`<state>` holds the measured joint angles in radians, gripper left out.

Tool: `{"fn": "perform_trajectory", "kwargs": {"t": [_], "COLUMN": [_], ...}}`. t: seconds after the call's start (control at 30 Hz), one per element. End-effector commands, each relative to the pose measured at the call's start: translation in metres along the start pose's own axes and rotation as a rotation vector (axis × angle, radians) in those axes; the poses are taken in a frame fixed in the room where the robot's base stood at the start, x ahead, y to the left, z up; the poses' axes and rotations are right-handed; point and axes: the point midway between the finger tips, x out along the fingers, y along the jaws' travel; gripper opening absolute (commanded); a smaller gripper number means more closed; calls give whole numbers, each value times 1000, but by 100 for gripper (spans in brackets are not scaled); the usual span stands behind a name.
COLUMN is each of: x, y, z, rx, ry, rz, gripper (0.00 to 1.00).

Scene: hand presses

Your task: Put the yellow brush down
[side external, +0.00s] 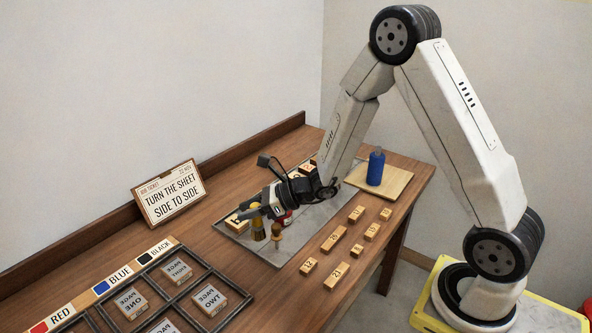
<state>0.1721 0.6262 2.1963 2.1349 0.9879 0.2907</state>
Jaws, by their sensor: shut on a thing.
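The yellow brush (258,229) stands roughly upright over the grey metal tray. My gripper (257,211) is shut on the upper part of the brush, and its dark fingers partly hide it. I cannot tell from this view whether the lower end of the brush touches the tray. The grey tray (272,255) lies on the wooden bench, partly covered by my wrist and by the things on it.
A small wooden-handled piece (277,231) stands close right of the brush. Numbered blocks (333,240) lie to the right. A blue bottle (376,168) stands on a board (396,182). A compartment frame (175,292) is at front left; a sign (168,194) stands behind.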

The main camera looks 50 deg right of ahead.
Motion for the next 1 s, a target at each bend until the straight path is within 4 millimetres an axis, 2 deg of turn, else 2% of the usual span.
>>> {"fn": "perform_trajectory", "kwargs": {"t": [0.17,0.37,0.7,1.0], "x": [-11,-37,-103,-165], "y": [-13,-39,-87,-115], "z": [-4,-13,-38,-62], "rx": [7,22,59,93], "ry": [-2,-3,-4,-2], "rz": [-21,-63,-156,-235], "gripper": [0,0,0,0]}}
